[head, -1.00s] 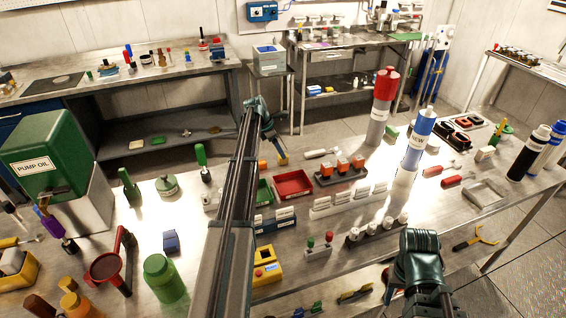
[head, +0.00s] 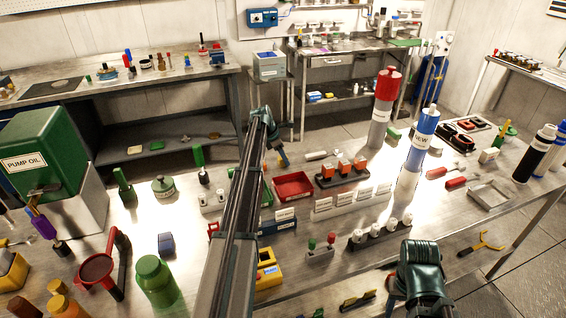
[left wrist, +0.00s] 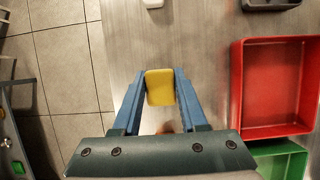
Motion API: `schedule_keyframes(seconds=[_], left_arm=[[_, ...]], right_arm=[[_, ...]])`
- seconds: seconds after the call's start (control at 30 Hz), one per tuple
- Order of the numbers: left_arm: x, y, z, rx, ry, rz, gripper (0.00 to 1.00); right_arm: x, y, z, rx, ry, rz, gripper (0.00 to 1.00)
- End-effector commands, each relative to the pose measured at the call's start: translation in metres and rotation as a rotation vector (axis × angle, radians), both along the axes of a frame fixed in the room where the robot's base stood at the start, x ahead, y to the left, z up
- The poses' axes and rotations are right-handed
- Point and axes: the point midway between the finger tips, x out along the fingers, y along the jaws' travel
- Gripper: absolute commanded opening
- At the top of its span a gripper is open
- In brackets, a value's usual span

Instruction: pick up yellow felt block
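The yellow felt block (left wrist: 160,87) shows in the left wrist view as a small rounded yellow piece between the tips of the two blue fingers of my left gripper (left wrist: 160,82). Both fingers appear to touch its sides, one on the left and one on the right. In the head view my left gripper (head: 283,157) is at the table's far edge, beyond the red tray, with its fingers pointing down. The block is hard to make out there. Whether it is clear of the table I cannot tell. My right arm is at the lower right, its fingers out of sight.
The red tray (left wrist: 243,90) stands right of my left gripper, with a green tray (left wrist: 278,158) beside it. A dark rack with orange-topped items (head: 342,172) stands farther right. The floor (left wrist: 62,60) shows left of the table edge. Tall cylinders (head: 420,138) stand to the right.

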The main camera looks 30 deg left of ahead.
Motion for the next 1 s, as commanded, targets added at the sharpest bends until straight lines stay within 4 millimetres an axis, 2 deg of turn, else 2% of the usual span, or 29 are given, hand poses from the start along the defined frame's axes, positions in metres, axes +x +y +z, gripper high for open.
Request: schedule_keyframes(seconds=[0.03,0.17,0.2,0.67,1.0], left_arm=[[0.000,0.000,0.000,0.000,0.000,0.000,0.25],[0.000,0.000,0.000,0.000,0.000,0.000,0.02],[0.000,0.000,0.000,0.000,0.000,0.000,0.00],[0.000,0.000,0.003,0.000,0.000,0.000,0.00],[0.000,0.000,0.025,0.000,0.000,0.000,0.00]], right_arm=[[0.000,0.000,0.000,0.000,0.000,0.000,0.50],[0.000,0.000,0.000,0.000,0.000,0.000,0.50],[0.000,0.000,0.000,0.000,0.000,0.000,0.50],[0.000,0.000,0.003,0.000,0.000,0.000,0.50],[0.000,0.000,0.025,0.000,0.000,0.000,0.50]])
